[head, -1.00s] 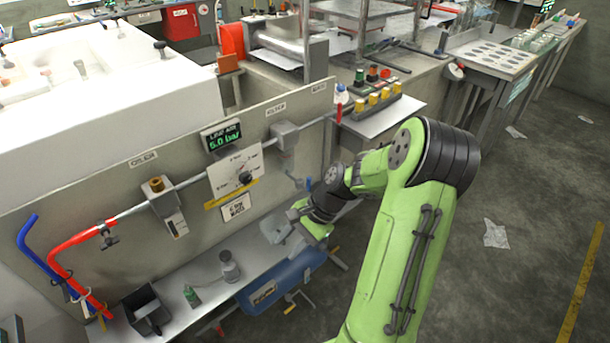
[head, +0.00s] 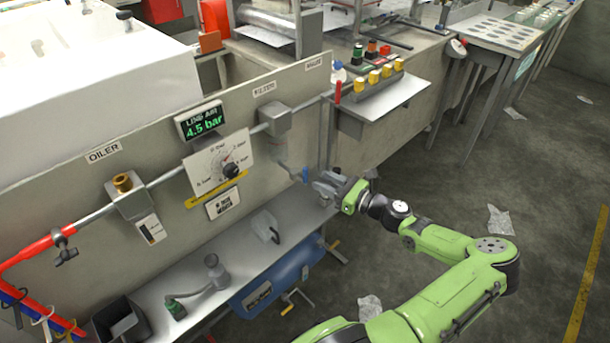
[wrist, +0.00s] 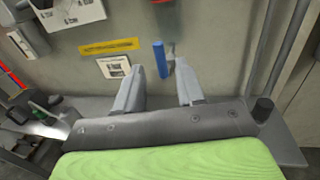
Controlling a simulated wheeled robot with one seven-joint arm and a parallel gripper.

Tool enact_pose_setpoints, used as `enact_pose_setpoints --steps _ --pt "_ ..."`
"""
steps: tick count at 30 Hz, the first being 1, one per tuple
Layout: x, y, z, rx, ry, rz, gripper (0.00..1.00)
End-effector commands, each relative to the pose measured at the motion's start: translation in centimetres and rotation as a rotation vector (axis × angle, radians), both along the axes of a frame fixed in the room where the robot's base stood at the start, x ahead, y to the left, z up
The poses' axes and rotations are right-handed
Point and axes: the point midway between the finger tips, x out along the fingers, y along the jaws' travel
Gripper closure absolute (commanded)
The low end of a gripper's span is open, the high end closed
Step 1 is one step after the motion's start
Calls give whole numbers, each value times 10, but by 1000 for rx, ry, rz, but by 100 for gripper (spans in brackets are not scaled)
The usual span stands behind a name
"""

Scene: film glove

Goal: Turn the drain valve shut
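The drain valve has a blue handle (head: 305,174) that hangs at the end of a small grey pipe under the filter unit (head: 275,118) on the panel. In the wrist view the blue handle (wrist: 160,58) stands upright, just beyond and between my fingertips. My gripper (head: 322,186) is beside the handle, a little to its right in the head view. In the wrist view my gripper (wrist: 157,78) has its two fingers spread apart with nothing held between them. I cannot tell whether a finger touches the handle.
The line air display (head: 202,121) reads 4.5 bar. A dial plate (head: 218,162) is left of the filter. A small shelf with yellow-topped buttons (head: 380,110) juts out at right.

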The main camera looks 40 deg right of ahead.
Motion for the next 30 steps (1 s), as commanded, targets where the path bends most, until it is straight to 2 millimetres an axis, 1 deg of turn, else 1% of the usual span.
enact_pose_setpoints --steps 1,3,6,9,12,19,20,24,27,30 --pt "13 4 -3 -2 -1 5 62" --pt "30 8 -3 -2 -1 4 62" --pt "50 12 -3 -1 0 3 62" --pt "63 15 -2 -1 1 2 62" --pt "70 16 -1 -1 1 0 62" --pt "71 16 0 -1 2 0 62" --pt "71 16 0 -1 1 0 65" --pt "70 16 0 -1 2 0 86" --pt "70 16 -1 -1 2 0 100" --pt "70 16 -1 -1 2 0 100"
